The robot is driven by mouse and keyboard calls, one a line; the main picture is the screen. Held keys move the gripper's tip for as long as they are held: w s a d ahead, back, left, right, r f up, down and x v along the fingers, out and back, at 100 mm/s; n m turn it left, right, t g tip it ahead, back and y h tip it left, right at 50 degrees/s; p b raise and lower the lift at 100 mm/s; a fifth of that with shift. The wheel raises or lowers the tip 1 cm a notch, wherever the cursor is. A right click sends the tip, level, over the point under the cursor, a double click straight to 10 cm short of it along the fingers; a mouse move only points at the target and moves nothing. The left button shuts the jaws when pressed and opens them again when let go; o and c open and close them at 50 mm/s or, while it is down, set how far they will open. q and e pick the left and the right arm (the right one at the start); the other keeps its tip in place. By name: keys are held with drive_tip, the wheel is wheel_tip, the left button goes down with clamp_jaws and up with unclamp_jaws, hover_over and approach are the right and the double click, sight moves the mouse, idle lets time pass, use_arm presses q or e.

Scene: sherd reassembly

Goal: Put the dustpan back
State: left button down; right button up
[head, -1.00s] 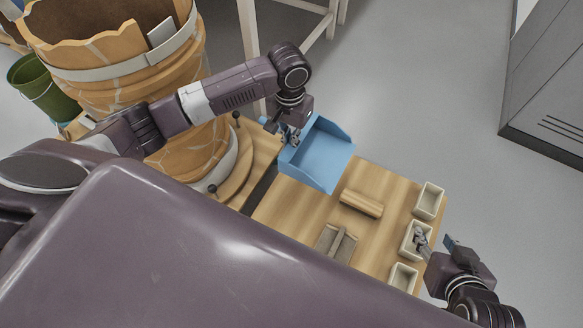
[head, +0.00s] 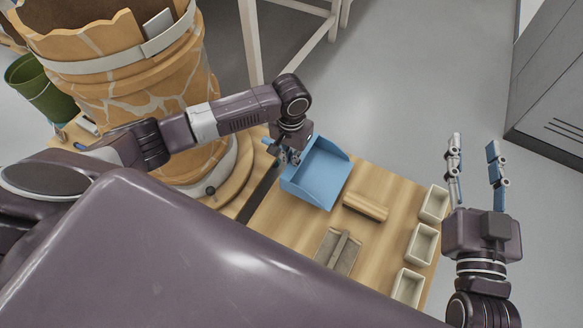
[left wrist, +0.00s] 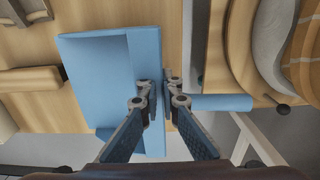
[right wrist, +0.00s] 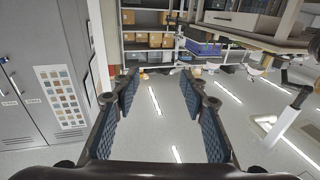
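The blue dustpan (head: 318,175) is at the far edge of the wooden table, its open pan facing right. My left gripper (head: 293,155) is at its handle end. In the left wrist view, the gripper (left wrist: 161,85) has its fingertips close together on either side of the dustpan's back wall (left wrist: 144,60), shut on it. The blue handle (left wrist: 220,102) sticks out beyond the fingers. I cannot tell whether the dustpan touches the table. My right gripper (head: 475,165) is open and empty beyond the table's right edge; its parted fingers show in the right wrist view (right wrist: 160,85).
A wooden block (head: 366,206) and a grey-brown piece (head: 339,252) lie on the table (head: 295,222). Several cream trays (head: 421,243) line its right edge. A large cracked pot (head: 130,90) stands at the left. Grey cabinets (head: 560,90) stand beyond open floor at right.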

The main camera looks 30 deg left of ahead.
use_arm(q)
wheel_tip(320, 180, down, 3)
drive_tip(key=shift+f+b, duration=0.15)
drive_tip(key=shift+b, duration=0.5)
use_arm(e)
wheel_tip(320, 180, up, 7)
drive_tip(key=s+t+y, duration=0.1)
drive_tip(key=t, duration=0.2)
drive_tip(key=shift+s+a+t, duration=0.25)
drive_tip(key=shift+t, duration=0.05)
use_arm(q)
drive_tip(key=c, duration=2.6)
unclamp_jaws()
drive_tip(key=shift+f, duration=0.1)
drive_tip(key=o, duration=0.4)
use_arm(e)
drive_tip(key=shift+w+f, duration=0.1)
use_arm(q)
drive_tip(key=shift+o, duration=0.2)
